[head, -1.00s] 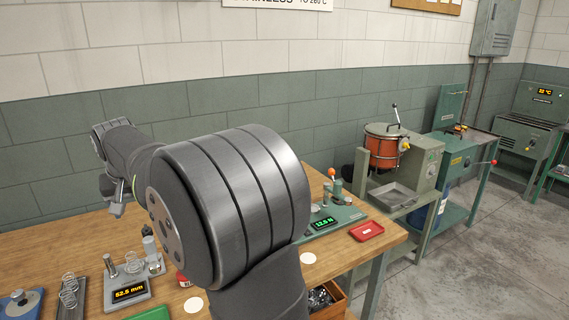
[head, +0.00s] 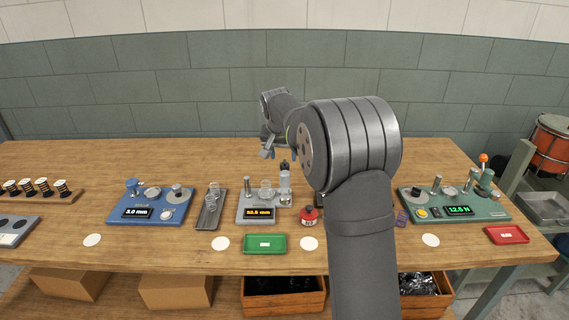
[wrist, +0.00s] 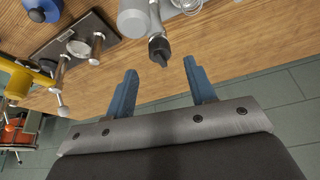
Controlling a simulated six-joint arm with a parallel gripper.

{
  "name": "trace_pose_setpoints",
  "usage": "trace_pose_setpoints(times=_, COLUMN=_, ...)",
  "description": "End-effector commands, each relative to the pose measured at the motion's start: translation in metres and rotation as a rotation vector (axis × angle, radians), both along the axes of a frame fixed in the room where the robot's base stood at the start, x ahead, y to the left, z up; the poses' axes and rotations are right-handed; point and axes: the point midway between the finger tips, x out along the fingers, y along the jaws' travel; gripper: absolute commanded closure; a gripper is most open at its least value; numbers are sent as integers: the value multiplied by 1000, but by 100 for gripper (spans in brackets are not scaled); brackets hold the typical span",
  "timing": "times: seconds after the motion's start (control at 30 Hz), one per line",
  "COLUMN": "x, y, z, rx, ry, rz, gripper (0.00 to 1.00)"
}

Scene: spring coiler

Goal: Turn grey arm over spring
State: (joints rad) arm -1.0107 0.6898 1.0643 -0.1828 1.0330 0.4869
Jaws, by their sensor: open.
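The grey station (head: 256,214) with a lit "52.5 mm" readout stands mid-bench in the head view. A coil spring (head: 265,188) stands on it, between a grey post (head: 247,186) and a grey cylinder (head: 285,182) with a dark top. I cannot tell which part is the grey arm. My gripper (head: 266,152) is above and behind this station. In the wrist view, my gripper (wrist: 160,69) has its blue fingers spread and empty. A dark-tipped grey part (wrist: 158,48) lies in line with the gap, apart from the fingers. Coiled wire (wrist: 187,5) shows at the top edge.
A green station (head: 455,205) and red tray (head: 507,235) stand right. My arm hides bench between them.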

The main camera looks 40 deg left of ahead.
Motion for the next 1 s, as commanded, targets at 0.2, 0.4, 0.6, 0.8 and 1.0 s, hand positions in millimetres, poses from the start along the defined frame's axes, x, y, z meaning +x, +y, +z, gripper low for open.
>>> trace_pose_setpoints(times=0.2, x=12, y=8, z=-35, rx=-2, ry=1, rz=0, gripper=50)
trace_pose_setpoints(times=0.4, x=17, y=11, z=-48, rx=0, ry=0, rz=0, gripper=50)
trace_pose_setpoints(times=0.6, x=17, y=11, z=-49, rx=1, ry=0, rz=0, gripper=50)
trace_pose_setpoints(times=0.8, x=17, y=11, z=-49, rx=1, ry=0, rz=0, gripper=71)
trace_pose_setpoints(times=1.0, x=17, y=11, z=-49, rx=1, ry=0, rz=0, gripper=100)
